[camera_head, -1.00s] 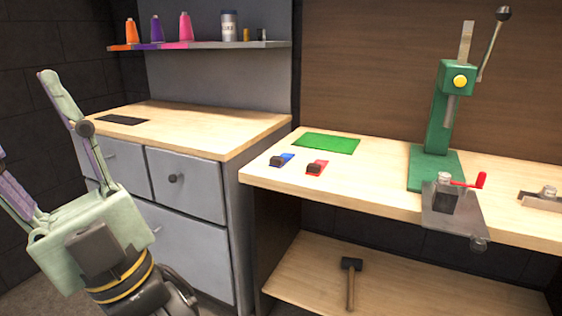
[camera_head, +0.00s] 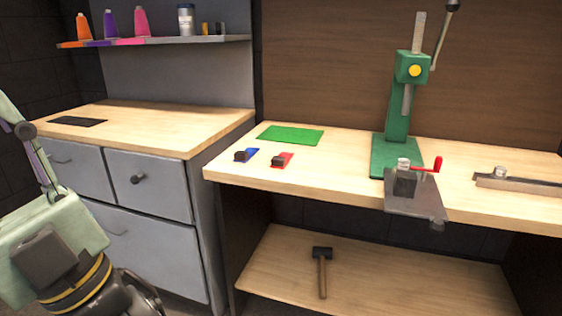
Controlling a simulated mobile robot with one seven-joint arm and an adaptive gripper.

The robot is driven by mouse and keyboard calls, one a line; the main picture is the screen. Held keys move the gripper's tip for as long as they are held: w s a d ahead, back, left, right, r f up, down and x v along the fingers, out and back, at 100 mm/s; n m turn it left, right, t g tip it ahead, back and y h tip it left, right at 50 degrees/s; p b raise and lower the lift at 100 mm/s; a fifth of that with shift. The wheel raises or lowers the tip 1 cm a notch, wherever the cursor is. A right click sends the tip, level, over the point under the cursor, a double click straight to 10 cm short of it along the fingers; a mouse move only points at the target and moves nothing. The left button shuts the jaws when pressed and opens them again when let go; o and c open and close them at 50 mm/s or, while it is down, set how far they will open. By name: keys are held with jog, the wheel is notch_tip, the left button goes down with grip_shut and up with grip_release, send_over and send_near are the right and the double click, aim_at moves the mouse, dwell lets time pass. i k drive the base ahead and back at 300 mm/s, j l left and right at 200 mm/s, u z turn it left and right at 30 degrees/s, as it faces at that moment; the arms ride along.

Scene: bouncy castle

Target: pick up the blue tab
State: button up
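The blue tab (camera_head: 252,153) lies flat on the right wooden workbench near its left front edge. A small dark block sits on or is joined to its left part. My gripper (camera_head: 20,150), pale green, is at the left edge of the view, well left of the tab and apart from it.
A similar red tab (camera_head: 284,159) lies just right of the blue one, and a green mat (camera_head: 291,135) behind. A green lever press (camera_head: 398,110) stands further right. The grey drawer cabinet (camera_head: 150,185) lies between my gripper and the workbench. A hammer (camera_head: 322,270) is on the lower shelf.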

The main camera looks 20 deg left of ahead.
aim_at(241, 156)
jog(key=i+l+u, duration=0.35)
jog(key=i, duration=0.15)
jog(key=i+l+u, duration=0.3)
jog(key=i, duration=0.2)
